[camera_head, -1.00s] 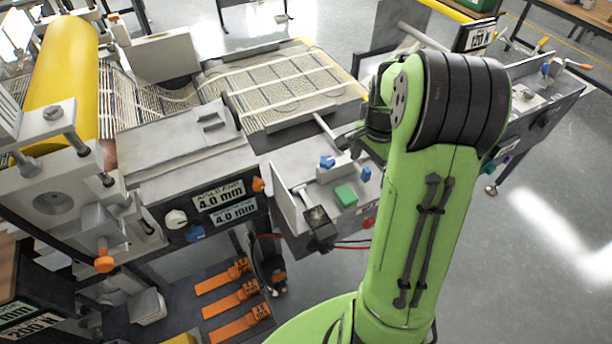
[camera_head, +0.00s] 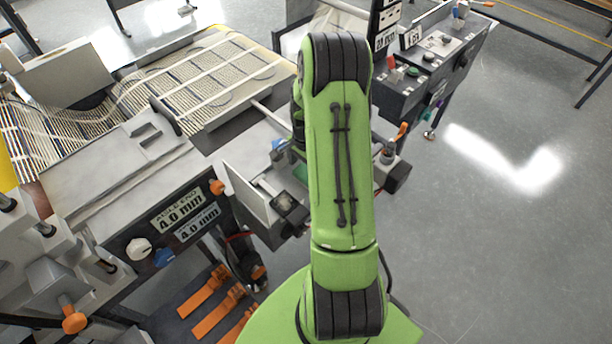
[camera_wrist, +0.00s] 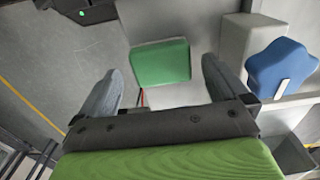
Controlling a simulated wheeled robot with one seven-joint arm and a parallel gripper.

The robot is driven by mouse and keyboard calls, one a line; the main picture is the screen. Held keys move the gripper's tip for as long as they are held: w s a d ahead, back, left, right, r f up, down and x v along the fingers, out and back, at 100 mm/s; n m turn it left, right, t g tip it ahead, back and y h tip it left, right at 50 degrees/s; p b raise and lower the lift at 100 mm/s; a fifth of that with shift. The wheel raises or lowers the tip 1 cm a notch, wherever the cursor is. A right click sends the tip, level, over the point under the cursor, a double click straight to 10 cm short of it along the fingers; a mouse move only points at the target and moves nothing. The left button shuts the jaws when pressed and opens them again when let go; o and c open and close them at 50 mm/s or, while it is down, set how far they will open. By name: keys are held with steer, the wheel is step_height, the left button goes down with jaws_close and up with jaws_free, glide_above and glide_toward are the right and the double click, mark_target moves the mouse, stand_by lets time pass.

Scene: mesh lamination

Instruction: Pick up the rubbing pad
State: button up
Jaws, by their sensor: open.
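A green block, which looks like the rubbing pad (camera_wrist: 160,62), lies on a grey surface in the wrist view. A small part of it shows in the head view (camera_head: 300,173), mostly hidden behind my arm. My gripper (camera_wrist: 160,68) is open, with one grey finger to the left of the pad and one to the right. The pad appears beyond the fingertips, in line with the gap between them. Nothing is held. In the head view my arm hides the gripper.
A blue star-shaped knob (camera_wrist: 281,68) stands close on the right, beside a pale grey block (camera_wrist: 238,42). An upright light panel (camera_head: 247,196) borders the pad's station. The mesh (camera_head: 215,75) lies on the table behind. Open floor (camera_head: 500,230) is at the right.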

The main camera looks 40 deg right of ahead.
mark_target(305, 172)
step_height(305, 172, down, 3)
steer(key=shift+w+r, duration=0.1)
steer(key=shift+w, duration=0.05)
steer(key=c, duration=1)
step_height(305, 172, up, 10)
steer(key=shift+r+p, duration=0.1)
steer(key=shift+p, duration=0.35)
steer(key=o, duration=0.5)
steer(key=shift+c, duration=0.2)
steer(key=c, duration=0.3)
